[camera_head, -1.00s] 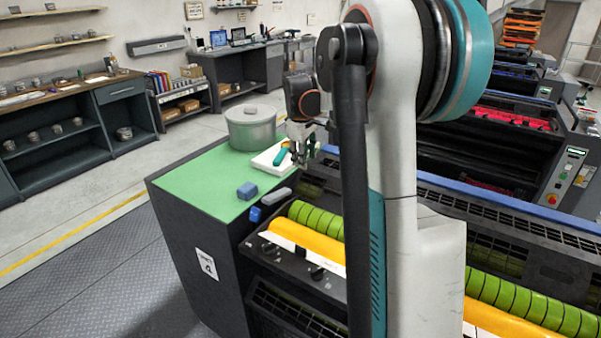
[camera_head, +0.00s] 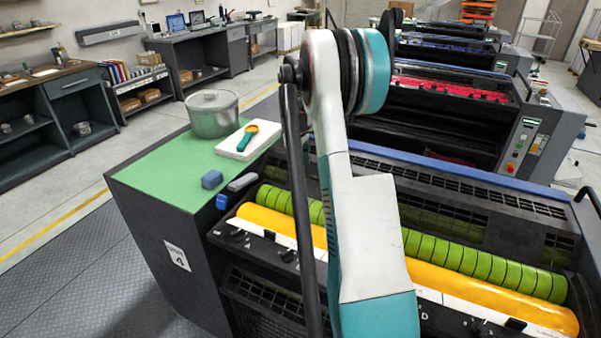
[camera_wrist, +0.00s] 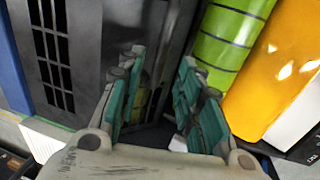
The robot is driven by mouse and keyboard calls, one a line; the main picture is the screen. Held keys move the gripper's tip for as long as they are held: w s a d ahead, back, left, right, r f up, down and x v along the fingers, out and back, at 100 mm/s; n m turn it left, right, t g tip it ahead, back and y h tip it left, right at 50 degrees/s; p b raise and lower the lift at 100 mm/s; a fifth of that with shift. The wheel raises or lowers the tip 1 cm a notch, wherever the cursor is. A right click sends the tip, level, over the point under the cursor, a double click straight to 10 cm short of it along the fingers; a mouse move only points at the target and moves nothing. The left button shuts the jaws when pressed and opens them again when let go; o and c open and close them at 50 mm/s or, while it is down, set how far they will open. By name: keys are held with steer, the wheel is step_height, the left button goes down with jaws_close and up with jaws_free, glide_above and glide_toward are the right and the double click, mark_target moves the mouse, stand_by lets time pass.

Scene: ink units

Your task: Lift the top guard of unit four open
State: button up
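Unit four (camera_head: 172,285), marked with a "4" label (camera_head: 177,255), is the near machine in the head view. Its dark slotted top panel (camera_head: 485,203) lies behind exposed green rollers (camera_head: 455,255) and a yellow roller (camera_head: 475,292). I cannot tell for sure which part is the top guard. My gripper (camera_wrist: 160,62) is open and empty in the wrist view, its teal pads apart. It is over the dark top, with the slotted part (camera_wrist: 52,55) to its left and the green roller (camera_wrist: 228,38) to its right. My arm hides it in the head view.
A curved black bar (camera_head: 592,203) stands at the right edge. Other units stand behind.

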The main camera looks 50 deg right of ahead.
steer(key=shift+w+d+f, duration=0.1)
steer(key=shift+d+f, duration=0.05)
steer(key=shift+f, duration=0.75)
steer(key=shift+d+f, duration=0.15)
steer(key=shift+f, duration=0.7)
jaws_close()
